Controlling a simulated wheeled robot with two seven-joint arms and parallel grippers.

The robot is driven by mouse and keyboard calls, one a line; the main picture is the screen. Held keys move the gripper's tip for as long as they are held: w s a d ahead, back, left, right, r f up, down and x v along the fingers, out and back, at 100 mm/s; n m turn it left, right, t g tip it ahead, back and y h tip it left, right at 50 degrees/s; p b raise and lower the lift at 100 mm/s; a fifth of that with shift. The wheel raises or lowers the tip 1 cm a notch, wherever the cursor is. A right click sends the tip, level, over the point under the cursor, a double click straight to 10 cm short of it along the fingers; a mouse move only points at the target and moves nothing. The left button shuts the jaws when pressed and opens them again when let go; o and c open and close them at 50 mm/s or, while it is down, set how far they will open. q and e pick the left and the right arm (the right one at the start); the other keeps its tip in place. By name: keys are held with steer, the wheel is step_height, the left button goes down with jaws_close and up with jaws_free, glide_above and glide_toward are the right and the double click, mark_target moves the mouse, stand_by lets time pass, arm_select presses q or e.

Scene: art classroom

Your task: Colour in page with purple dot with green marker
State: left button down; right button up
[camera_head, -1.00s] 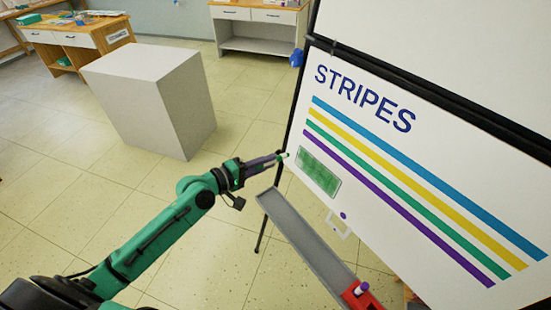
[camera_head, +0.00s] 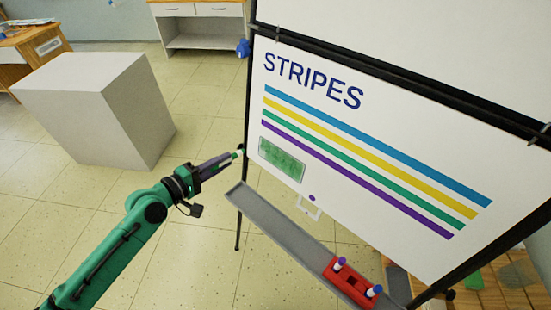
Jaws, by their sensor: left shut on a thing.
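The whiteboard (camera_head: 330,195) bears the word STRIPES and blue, yellow, green and purple stripes. A framed rectangle filled with uneven green (camera_head: 282,160) lies below the stripes at its left end. My left gripper (camera_head: 217,165) is shut on a slim marker with a green tip (camera_head: 239,153). The tip is by the board's left edge, left of the green rectangle; I cannot tell whether it touches the board. My right gripper is out of view.
A grey tray (camera_head: 275,228) runs below the board. A grey block (camera_head: 95,105) stands at the left, with open floor between.

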arm_select(q)
steer(key=f+b, duration=0.1)
steer(key=a+f+g+b, duration=0.1)
steer(key=b, duration=0.1)
steer(key=f+m+g+b, duration=0.1)
steer(key=b, duration=0.1)
steer(key=shift+a+h, duration=0.4)
steer(key=shift+w+d+m+b, duration=0.2)
steer(key=shift+w+m+b, duration=0.1)
steer(key=shift+b, duration=0.15)
steer(key=shift+g, duration=0.3)
steer(key=x, duration=0.1)
steer(key=b+x, duration=0.1)
steer(key=x, duration=0.3)
steer(key=shift+w+a+r+b, duration=0.1)
steer(key=shift+w+r+b, duration=0.25)
steer(key=shift+w+b, duration=0.1)
steer(key=shift+w+d+f, duration=0.1)
steer(key=shift+w+d, duration=0.3)
steer(key=shift+w, duration=0.1)
